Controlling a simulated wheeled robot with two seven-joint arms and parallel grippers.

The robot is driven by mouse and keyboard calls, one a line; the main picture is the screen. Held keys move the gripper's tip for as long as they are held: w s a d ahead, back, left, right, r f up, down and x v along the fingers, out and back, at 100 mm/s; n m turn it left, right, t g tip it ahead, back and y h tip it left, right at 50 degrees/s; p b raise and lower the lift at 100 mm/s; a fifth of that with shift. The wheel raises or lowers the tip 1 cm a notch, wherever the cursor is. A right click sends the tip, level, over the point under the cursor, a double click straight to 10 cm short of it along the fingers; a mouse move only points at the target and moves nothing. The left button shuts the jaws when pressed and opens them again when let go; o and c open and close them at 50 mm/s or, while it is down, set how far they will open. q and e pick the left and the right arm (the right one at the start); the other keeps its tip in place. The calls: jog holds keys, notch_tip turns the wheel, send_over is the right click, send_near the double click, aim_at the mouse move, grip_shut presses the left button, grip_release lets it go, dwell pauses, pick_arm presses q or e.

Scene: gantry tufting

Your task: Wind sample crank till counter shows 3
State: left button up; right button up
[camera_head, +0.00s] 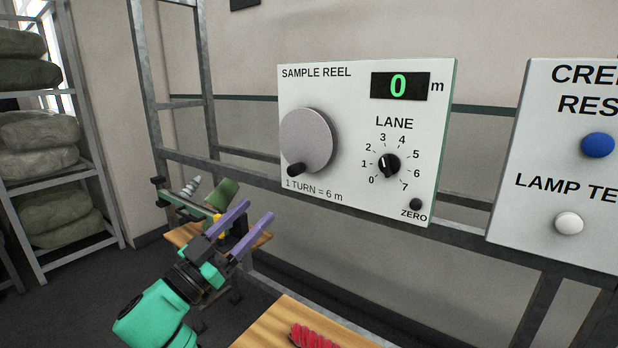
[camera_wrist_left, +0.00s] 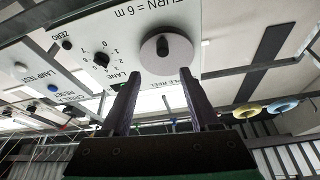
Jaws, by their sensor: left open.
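The sample reel panel (camera_head: 358,180) is a white board on a metal frame. Its grey crank disc (camera_head: 308,138) has a dark knob (camera_head: 296,169) at its lower left. The green counter (camera_head: 400,86) reads 0 m, and print below the disc says 1 turn = 6 m. My left gripper (camera_head: 252,222) is open and empty, below and left of the disc, apart from the panel. In the left wrist view, the crank disc (camera_wrist_left: 167,55) appears beyond and between the spread fingers (camera_wrist_left: 160,92). My right gripper is not in view.
The panel also has a lane dial (camera_head: 389,164) pointing near 1 and a black zero button (camera_head: 416,204). A second panel (camera_head: 540,215) with blue and white buttons stands at the right. A wooden surface (camera_head: 262,335) with a red item is below. Shelves with bundles (camera_head: 40,130) are at left.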

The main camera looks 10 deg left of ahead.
pick_arm(q)
jog(key=p, duration=0.3)
send_near(290, 173)
jog(key=w+r, duration=0.2)
jog(key=x, duration=0.2)
jog(key=p+x, duration=0.1)
jog(key=x, duration=0.2)
jog(key=d+f+p+x, duration=0.1)
jog(key=x, duration=0.2)
jog(key=shift+w+d+p, duration=0.2)
jog(key=shift+w+p, duration=0.15)
grip_shut()
dwell(0.4)
